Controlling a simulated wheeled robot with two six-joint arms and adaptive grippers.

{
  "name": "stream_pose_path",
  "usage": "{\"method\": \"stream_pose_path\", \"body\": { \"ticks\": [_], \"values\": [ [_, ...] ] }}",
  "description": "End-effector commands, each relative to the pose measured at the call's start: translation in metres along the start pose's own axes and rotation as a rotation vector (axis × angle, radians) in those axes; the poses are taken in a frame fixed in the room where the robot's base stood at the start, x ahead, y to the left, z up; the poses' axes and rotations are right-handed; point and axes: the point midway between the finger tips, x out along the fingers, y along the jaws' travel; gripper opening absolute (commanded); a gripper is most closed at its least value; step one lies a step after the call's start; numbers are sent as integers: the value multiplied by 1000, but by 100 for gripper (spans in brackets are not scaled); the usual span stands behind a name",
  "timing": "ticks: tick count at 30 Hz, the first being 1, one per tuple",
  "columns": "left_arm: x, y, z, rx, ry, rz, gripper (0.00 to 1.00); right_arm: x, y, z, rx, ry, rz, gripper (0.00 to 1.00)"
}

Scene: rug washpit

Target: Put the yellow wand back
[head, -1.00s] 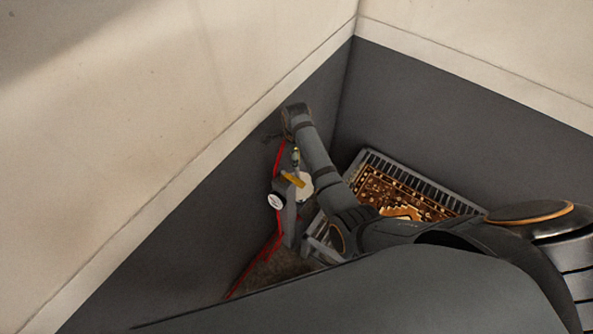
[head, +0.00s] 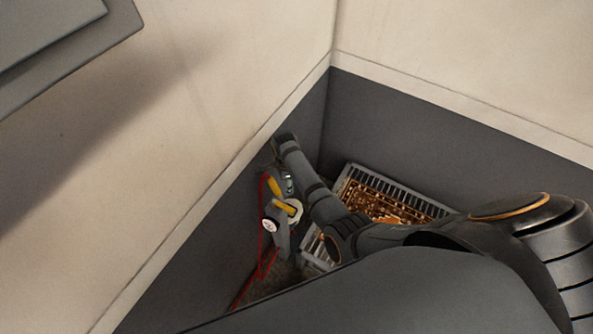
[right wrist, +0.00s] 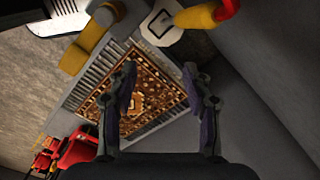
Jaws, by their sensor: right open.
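My right gripper (right wrist: 160,85) is open and empty, its two fingers apart above the patterned rug in the right wrist view. A yellow piece with a red end (right wrist: 203,14), probably the yellow wand, crosses the top right of that view, beyond the fingers and cut off by the edge. In the head view small yellow parts (head: 275,187) show beside my right wrist, by a grey stand (head: 283,235) and a red hose (head: 262,205). I cannot tell how the wand is supported. In the head view the right fingers cannot be made out. The left gripper is not in view.
The rug (right wrist: 150,75) lies on a slatted grate (right wrist: 75,98) in the corner. A yellow rounded part (right wrist: 88,42) and a white plate (right wrist: 182,42) are near the gripper. Red equipment (right wrist: 72,150) is at lower left. Walls (head: 430,130) close in the corner.

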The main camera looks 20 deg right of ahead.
Motion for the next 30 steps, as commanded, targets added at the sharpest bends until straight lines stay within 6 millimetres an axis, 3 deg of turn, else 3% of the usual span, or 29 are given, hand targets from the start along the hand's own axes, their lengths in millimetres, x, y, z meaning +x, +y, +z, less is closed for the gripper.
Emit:
{"method": "stream_pose_path", "body": {
  "ticks": [10, 13, 17, 21, 27, 30],
  "values": [
    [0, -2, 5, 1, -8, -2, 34, -2, -3, 0, -6, -3, -13, 50],
    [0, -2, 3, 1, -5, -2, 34, -13, -20, -6, -67, -14, -110, 50],
    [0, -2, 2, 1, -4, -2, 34, -48, -56, -20, -221, -4, -336, 50],
    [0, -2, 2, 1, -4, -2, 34, -98, -86, -34, -385, 54, -574, 50],
    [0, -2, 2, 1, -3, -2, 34, -170, -106, -51, -605, 206, -857, 50],
    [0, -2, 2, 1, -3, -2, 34, -178, -103, -58, -736, 300, -932, 50]
  ]
}}
